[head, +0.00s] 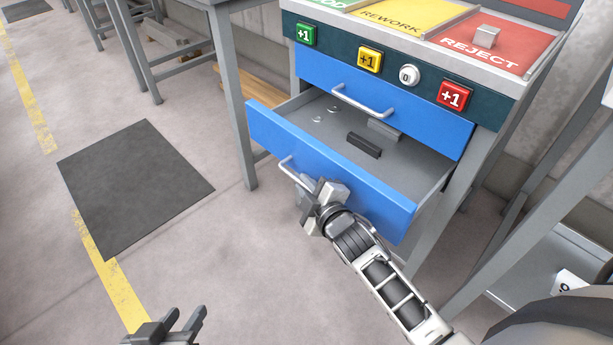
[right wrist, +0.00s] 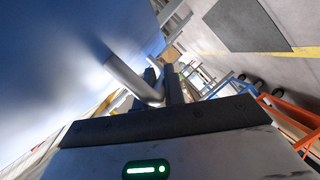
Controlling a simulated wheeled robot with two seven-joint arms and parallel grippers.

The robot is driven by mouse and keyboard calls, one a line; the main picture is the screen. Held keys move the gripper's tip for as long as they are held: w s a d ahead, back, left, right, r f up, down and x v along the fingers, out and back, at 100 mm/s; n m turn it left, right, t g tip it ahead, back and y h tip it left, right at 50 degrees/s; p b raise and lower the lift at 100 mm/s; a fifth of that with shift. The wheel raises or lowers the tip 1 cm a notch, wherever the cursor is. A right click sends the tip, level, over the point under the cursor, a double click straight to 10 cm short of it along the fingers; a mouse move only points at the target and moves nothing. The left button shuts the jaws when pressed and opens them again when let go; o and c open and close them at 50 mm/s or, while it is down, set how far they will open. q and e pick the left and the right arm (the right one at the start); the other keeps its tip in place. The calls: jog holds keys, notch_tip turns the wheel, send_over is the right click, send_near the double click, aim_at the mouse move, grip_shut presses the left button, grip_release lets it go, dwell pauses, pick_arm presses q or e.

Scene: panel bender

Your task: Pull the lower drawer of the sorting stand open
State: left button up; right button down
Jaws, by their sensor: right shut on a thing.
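The sorting stand (head: 478,88) has two blue drawers. The lower drawer (head: 372,196) is pulled well out, and its grey inside shows, with a dark block (head: 364,145), a grey block (head: 383,130) and small clear discs (head: 325,115) in it. The upper drawer (head: 420,120) is shut. My right gripper (head: 313,196) is shut on the lower drawer's handle (head: 292,172). In the right wrist view the handle (right wrist: 132,80) runs between the fingers. My left gripper (head: 181,325) is open and empty, low over the floor at the bottom edge.
The stand's top has a yellow REWORK bay, a red REJECT bay with a grey block (head: 486,37), and a row of buttons. A dark mat (head: 133,183) and yellow floor line (head: 112,285) lie left. Floor before the drawer is clear. A grey cabinet (head: 550,262) stands right.

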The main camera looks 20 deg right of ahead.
pick_arm(q)
jog(key=shift+w+r, duration=0.15)
jog(key=shift+w, duration=0.05)
jog(key=shift+d, duration=0.1)
pick_arm(e)
jog(key=c, duration=1.5)
grip_release()
